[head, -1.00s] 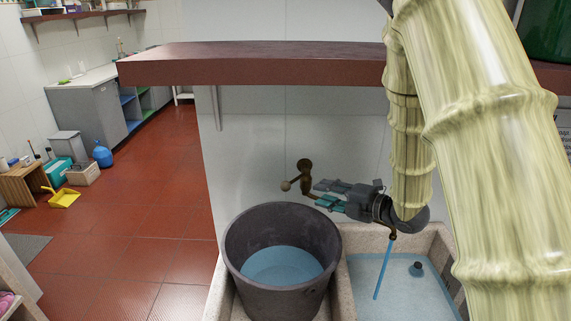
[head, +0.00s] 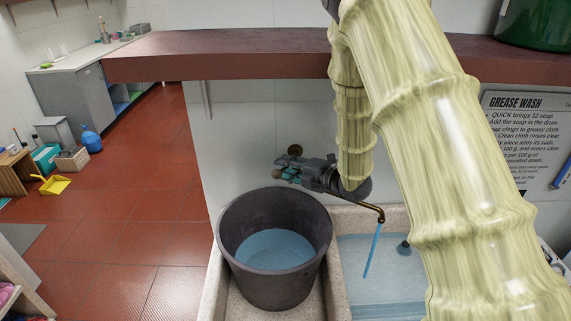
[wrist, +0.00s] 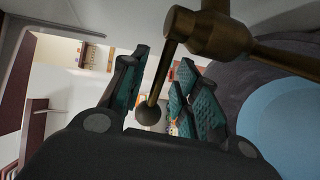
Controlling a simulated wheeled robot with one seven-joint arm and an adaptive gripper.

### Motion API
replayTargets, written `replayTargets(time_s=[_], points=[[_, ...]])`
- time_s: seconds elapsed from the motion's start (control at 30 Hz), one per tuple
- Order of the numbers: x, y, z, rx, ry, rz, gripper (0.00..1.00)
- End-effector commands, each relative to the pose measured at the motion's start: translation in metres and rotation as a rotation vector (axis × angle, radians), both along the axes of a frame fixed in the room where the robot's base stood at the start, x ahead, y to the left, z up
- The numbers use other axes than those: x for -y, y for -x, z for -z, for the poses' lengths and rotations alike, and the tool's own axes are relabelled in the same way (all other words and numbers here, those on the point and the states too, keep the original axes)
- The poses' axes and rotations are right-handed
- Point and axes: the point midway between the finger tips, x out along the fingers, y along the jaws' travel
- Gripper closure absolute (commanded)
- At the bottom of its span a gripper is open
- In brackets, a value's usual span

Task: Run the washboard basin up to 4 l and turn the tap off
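The tap is brass. Its curved spout (head: 381,214) shows in the head view, with a blue stream of water (head: 373,250) falling into the washboard basin (head: 395,222), a speckled stone trough holding shallow blue water. My arm hides much of the basin. I cannot read its volume. My gripper (head: 287,173) is at the tap handle (head: 294,150), behind the bucket. In the wrist view, the handle (wrist: 212,34) reaches down to a ball end (wrist: 148,113) between my teal-padded fingers (wrist: 160,95). The fingers are apart, with a gap right of the ball.
A dark bucket (head: 232,255) with blue water stands left of the basin, close under my gripper. A red-brown shelf (head: 220,55) runs above, behind my arm. A small dark knob (head: 404,246) shows in the basin. The red floor (head: 150,210) at left is largely open.

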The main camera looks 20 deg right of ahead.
Motion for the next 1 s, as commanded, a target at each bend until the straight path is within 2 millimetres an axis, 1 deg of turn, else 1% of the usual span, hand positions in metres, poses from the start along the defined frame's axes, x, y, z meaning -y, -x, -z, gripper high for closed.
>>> replayTargets(time_s=[0.13, 0.37, 0.4, 0.57, 0.87, 1.0], points=[[-0.0028, -0.0064, 0.0021, -0.002, 0.000, 0.001, 0.69], [-0.0032, -0.0075, 0.0036, -0.003, 0.001, 0.001, 0.69], [-0.0031, -0.0074, 0.0035, -0.003, 0.001, 0.000, 0.71], [-0.0031, -0.0072, 0.0032, -0.002, 0.000, 0.000, 1.00], [-0.0024, -0.0079, 0.0032, -0.002, 0.001, 0.004, 1.00], [0.0049, -0.0115, 0.0045, -0.001, 0.001, 0.033, 1.00]])
